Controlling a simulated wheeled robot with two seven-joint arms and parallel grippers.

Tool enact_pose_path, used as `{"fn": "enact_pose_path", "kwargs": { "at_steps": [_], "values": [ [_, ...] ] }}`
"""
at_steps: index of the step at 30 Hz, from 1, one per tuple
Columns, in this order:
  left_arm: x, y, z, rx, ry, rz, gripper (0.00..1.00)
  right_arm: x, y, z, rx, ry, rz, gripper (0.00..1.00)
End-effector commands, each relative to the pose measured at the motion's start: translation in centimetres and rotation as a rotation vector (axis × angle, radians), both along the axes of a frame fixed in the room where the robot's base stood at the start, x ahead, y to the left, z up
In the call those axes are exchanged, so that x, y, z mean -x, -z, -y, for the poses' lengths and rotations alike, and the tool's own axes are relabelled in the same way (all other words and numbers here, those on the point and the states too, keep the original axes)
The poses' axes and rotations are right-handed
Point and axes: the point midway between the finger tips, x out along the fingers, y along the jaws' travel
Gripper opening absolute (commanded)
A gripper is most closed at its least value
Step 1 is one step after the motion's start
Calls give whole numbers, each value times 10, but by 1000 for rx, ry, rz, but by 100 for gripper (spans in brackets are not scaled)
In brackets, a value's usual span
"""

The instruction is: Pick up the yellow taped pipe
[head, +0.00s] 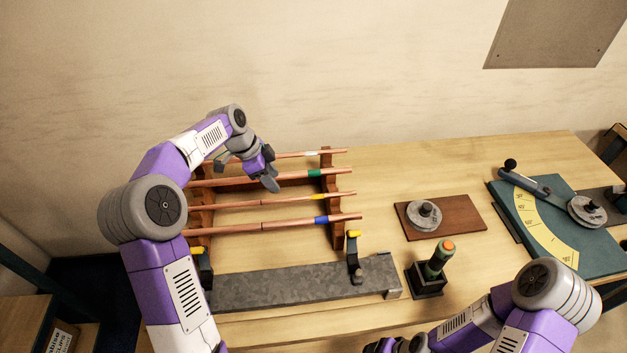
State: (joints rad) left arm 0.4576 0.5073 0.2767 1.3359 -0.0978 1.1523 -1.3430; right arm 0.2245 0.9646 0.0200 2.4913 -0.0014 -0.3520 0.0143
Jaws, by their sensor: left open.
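The yellow taped pipe (297,200) is a copper pipe with a yellow band right of its middle. It lies across a brown wooden rack (337,236), between the green taped pipe (335,171) and the blue taped pipe (285,225). My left gripper (268,178) is open above the rack, pointing down near the green taped pipe, a little behind the yellow taped one. Its arm hides the left ends of some pipes. My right gripper (397,346) shows only in part at the bottom edge, and its fingers cannot be made out.
A white taped pipe (325,153) lies at the rack's back. A grey metal bar (300,287) with yellow-topped clamps lies in front. To the right are a brown board (463,216) with a grey disc, an orange-topped green tool (440,258) in a black stand, and a green bending plate (588,232).

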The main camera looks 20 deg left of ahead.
Motion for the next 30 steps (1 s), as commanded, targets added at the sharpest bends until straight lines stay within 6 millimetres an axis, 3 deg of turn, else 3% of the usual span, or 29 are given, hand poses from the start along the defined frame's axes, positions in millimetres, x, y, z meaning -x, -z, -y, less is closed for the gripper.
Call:
{"fn": "enact_pose_path", "kwargs": {
  "at_steps": [15,25,30],
  "values": [
    [-6,62,24,1,3,-4,45,0,5,0,0,1,1,68],
    [-8,69,27,0,0,-1,45,0,5,0,0,0,1,68],
    [-8,68,27,0,0,-1,21,0,5,0,0,0,1,68]
  ]
}}
